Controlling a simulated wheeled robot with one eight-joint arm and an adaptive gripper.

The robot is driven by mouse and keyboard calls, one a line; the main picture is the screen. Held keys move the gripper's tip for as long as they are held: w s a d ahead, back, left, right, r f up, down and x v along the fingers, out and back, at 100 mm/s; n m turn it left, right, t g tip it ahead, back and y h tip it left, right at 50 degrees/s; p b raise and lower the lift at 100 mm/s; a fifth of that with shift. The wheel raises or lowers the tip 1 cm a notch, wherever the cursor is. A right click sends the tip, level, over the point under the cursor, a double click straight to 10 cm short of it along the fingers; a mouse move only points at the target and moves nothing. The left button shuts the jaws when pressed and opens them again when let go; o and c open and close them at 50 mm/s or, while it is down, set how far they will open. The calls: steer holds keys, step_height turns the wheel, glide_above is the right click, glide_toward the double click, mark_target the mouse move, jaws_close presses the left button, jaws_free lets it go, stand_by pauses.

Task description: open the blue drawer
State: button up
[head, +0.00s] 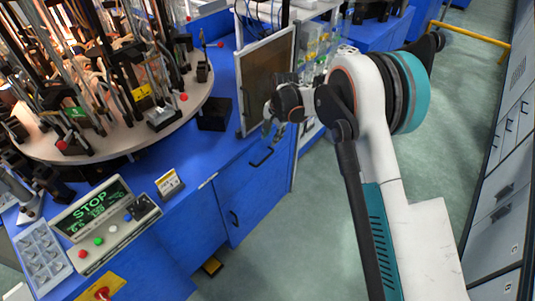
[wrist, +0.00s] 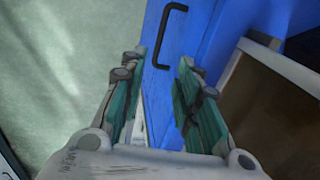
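The blue drawer (head: 275,168) is in the blue cabinet under the round machine's bench, and its front looks flush with the cabinet. Its black bar handle (head: 262,157) shows in the head view and a black handle also shows at the top of the wrist view (wrist: 164,37). My gripper (head: 270,128) is above the drawer handle in the head picture, by the framed panel. In the wrist view my gripper (wrist: 162,62) has its two teal fingers spread with nothing between them. The handle lies beyond the fingertips, apart from them.
A framed brown panel (head: 266,80) stands on the bench close to my gripper and shows at the right of the wrist view (wrist: 265,115). A lower blue door has a black handle (head: 234,218). A control box reading STOP (head: 92,207) sits at left. The green floor (head: 290,245) is clear.

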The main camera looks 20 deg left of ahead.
mark_target(267, 158)
steer(key=f+b, duration=0.1)
steer(key=f, duration=0.3)
steer(key=a+f+b, duration=0.1)
steer(key=f, duration=0.4)
steer(key=w+a+f+b, duration=0.1)
steer(key=f, duration=0.3)
steer(key=shift+a+f+b, duration=0.15)
steer(key=shift+b, duration=0.15)
jaws_close()
